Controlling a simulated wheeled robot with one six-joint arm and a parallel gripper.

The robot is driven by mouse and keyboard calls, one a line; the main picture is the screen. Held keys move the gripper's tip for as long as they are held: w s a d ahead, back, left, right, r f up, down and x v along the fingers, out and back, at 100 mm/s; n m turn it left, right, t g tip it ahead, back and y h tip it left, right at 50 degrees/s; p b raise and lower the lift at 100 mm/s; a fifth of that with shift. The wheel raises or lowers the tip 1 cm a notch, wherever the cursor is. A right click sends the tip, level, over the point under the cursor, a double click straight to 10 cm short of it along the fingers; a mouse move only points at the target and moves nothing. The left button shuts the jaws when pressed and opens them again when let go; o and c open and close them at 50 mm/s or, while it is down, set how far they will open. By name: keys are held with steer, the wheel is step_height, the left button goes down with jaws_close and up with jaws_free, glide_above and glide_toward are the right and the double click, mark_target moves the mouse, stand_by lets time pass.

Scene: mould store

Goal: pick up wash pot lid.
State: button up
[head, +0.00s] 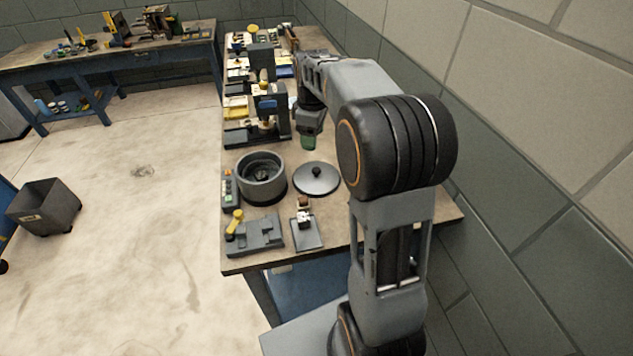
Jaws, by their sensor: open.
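The wash pot lid (317,180) is a flat grey disc with a dark round knob in its middle. It lies on the bench top, just right of the round, open dark grey pot (261,178). My gripper (308,142) hangs above the bench, a little behind the lid in the picture and apart from it. The gripper looks small and its fingers are hard to make out; nothing shows held in it. My forearm covers part of the bench to the right of the lid.
A control box with buttons (229,188) stands left of the pot. A grey fixture with a yellow handle (255,234) and a small plate device (306,232) lie in front. A press (266,112) stands behind. A wall closes the right side.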

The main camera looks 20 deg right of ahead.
step_height(320, 180, down, 4)
steer(key=w+d+n, duration=0.1)
steer(key=w+d, duration=0.1)
glide_above(316, 169)
steer(key=shift+g, duration=0.3)
step_height(316, 169, down, 6)
steer(key=shift+s+a, duration=0.15)
steer(key=shift+f+p, duration=0.3)
steer(key=shift+f, duration=2.7)
steer(key=c, duration=1.1)
